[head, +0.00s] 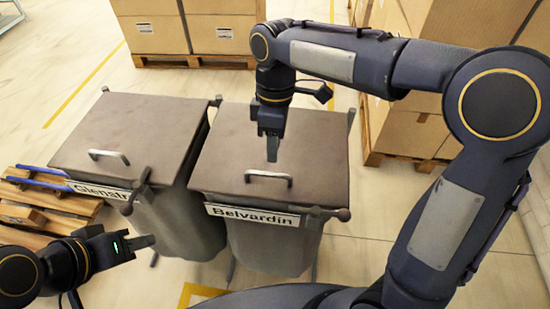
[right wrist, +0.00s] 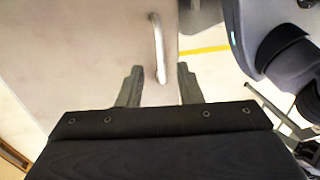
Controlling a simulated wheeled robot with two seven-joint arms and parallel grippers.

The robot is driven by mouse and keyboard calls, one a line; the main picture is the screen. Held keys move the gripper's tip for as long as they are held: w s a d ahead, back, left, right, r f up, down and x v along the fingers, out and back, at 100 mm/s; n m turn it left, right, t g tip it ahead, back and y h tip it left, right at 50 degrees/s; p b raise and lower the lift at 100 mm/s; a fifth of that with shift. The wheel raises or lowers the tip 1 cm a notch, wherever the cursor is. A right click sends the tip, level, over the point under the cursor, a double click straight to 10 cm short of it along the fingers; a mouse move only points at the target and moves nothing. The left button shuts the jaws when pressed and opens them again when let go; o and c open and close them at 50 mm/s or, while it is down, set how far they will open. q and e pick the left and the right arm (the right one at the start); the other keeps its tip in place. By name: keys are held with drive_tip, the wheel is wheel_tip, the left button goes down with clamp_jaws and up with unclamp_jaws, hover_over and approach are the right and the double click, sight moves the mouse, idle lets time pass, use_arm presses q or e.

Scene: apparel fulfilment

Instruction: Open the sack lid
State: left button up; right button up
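Two grey sacks with flat brown lids stand side by side. The right one is labelled Belvardin; its closed lid (head: 290,140) has a pale bar handle (head: 268,177) near the front edge. The left sack's closed lid (head: 135,132) has a similar handle (head: 109,156); its label is partly hidden. My right gripper (head: 272,158) points down over the Belvardin lid, just behind its handle in the head view. In the right wrist view its fingers (right wrist: 159,88) are apart, with the handle (right wrist: 157,45) showing between them, not gripped. My left gripper (head: 145,242) is low at the left, in front of the left sack.
Wooden pallets (head: 45,205) lie left of the sacks. Cardboard boxes (head: 190,28) on a pallet stand behind, and more boxes (head: 410,125) stand at the right. Dark knobbed rods run along the sack lids' sides. Open floor shows behind the sacks.

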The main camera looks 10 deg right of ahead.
sight(274, 174)
drive_tip(key=f, duration=0.3)
drive_tip(key=s+f, duration=0.1)
drive_tip(key=f, duration=0.2)
drive_tip(key=shift+s+a+f, duration=0.15)
drive_tip(key=shift+c, duration=0.2)
clamp_jaws()
